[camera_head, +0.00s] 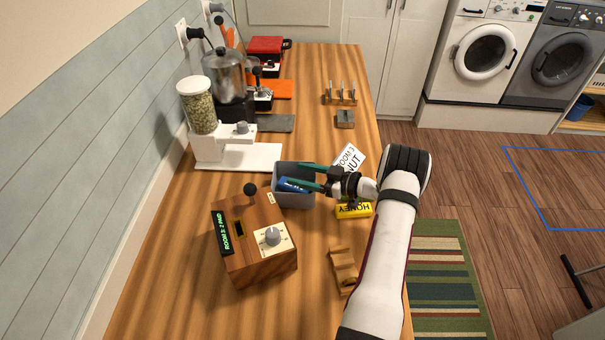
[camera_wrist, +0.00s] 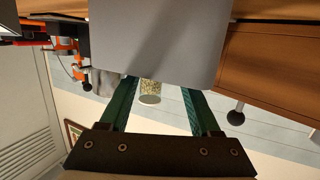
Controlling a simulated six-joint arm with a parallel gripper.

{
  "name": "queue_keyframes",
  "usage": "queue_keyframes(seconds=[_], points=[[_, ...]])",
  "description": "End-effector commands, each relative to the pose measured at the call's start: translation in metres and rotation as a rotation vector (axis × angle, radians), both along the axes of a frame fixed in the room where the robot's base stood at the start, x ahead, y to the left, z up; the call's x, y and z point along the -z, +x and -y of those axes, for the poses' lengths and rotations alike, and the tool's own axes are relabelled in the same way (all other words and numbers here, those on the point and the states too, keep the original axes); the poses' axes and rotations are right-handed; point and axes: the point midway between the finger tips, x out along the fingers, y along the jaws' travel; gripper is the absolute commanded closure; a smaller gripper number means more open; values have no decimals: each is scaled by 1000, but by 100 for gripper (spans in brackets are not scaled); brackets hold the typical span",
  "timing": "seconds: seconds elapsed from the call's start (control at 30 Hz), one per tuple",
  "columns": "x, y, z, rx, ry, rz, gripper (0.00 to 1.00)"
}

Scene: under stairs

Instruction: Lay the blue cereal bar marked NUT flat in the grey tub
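The grey tub (camera_head: 294,201) stands on the wooden counter, behind the wooden box. A blue bar (camera_head: 291,185) with pale lettering is inside the tub; its lettering is too small to read, and I cannot tell whether it lies fully flat. My gripper (camera_head: 289,174) reaches in from the right over the tub, its two green fingers spread apart, with the bar close to the lower fingertip. In the wrist view the tub's grey wall (camera_wrist: 160,45) hides the fingertips, and the visible stretch between the fingers (camera_wrist: 163,95) is empty. The bar does not show there.
A yellow HONEY bar (camera_head: 354,210) and a white card (camera_head: 349,158) reading ROOM 3 NUT lie right of the tub. A wooden box with a dial (camera_head: 252,254) stands in front. A grain dispenser (camera_head: 203,130) is behind left. A small wooden holder (camera_head: 344,270) sits at front right.

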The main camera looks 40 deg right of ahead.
Motion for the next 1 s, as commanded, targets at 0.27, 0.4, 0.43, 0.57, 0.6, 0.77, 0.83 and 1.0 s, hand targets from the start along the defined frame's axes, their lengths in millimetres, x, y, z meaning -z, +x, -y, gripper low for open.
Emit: queue_keyframes(seconds=[0.27,0.4,0.43,0.57,0.6,0.77,0.83,1.0], points=[[7,-2,-4,0,16,-12,26],[-6,-2,-4,-1,15,-12,26],[-8,-7,-1,2,16,-12,26],[-16,-43,16,6,14,-9,26],[-19,-54,20,5,12,-8,26],[-28,-90,35,2,9,-7,26],[-30,-100,40,2,9,-6,26],[-33,-110,43,-1,8,-7,26]])
